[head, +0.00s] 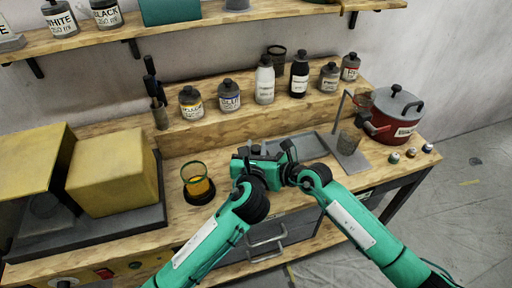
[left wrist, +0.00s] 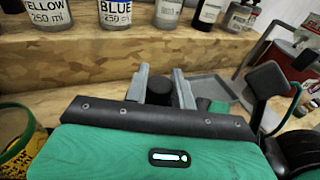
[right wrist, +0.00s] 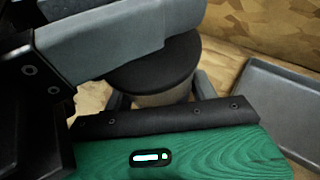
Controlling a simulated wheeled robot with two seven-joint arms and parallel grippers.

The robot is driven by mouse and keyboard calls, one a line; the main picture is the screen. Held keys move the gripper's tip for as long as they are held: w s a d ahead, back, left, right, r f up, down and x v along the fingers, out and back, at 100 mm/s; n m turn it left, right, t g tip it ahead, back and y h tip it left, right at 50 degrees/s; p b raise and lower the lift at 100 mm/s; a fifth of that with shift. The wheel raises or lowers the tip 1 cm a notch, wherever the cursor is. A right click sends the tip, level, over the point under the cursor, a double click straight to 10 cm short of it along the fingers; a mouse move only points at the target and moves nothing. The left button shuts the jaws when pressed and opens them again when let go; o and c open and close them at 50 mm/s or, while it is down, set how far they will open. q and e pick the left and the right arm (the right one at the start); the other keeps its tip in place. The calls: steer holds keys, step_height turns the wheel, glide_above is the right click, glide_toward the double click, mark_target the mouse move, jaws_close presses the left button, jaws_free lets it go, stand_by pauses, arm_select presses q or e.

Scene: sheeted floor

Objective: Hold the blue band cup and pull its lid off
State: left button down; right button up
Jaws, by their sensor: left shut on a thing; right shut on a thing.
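In the head view my left gripper (head: 252,158) and my right gripper (head: 287,157) meet above the bench, with a small dark lid (head: 256,149) between them. In the right wrist view the round black lid (right wrist: 158,72) sits over a pale cup body (right wrist: 165,95), with my right gripper's fingers (right wrist: 163,96) on both sides of the body. A grey finger of my left gripper crosses over the lid. In the left wrist view my left gripper (left wrist: 160,88) is shut on the dark lid (left wrist: 159,92). No blue band shows; most of the cup is hidden.
A grey tray (head: 310,147) lies behind, and a red pot (head: 396,118) stands right. Bottles, including one labelled BLUE (head: 229,97), line the raised ledge. A yellow block (head: 112,172) is at left.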

mark_target(256, 148)
arm_select(q)
steer(key=shift+r, duration=0.2)
steer(key=shift+r, duration=0.9)
steer(key=shift+r, duration=2)
arm_select(e)
steer(key=o, duration=1.4)
steer(key=shift+o, duration=0.2)
steer(key=shift+d, duration=0.1)
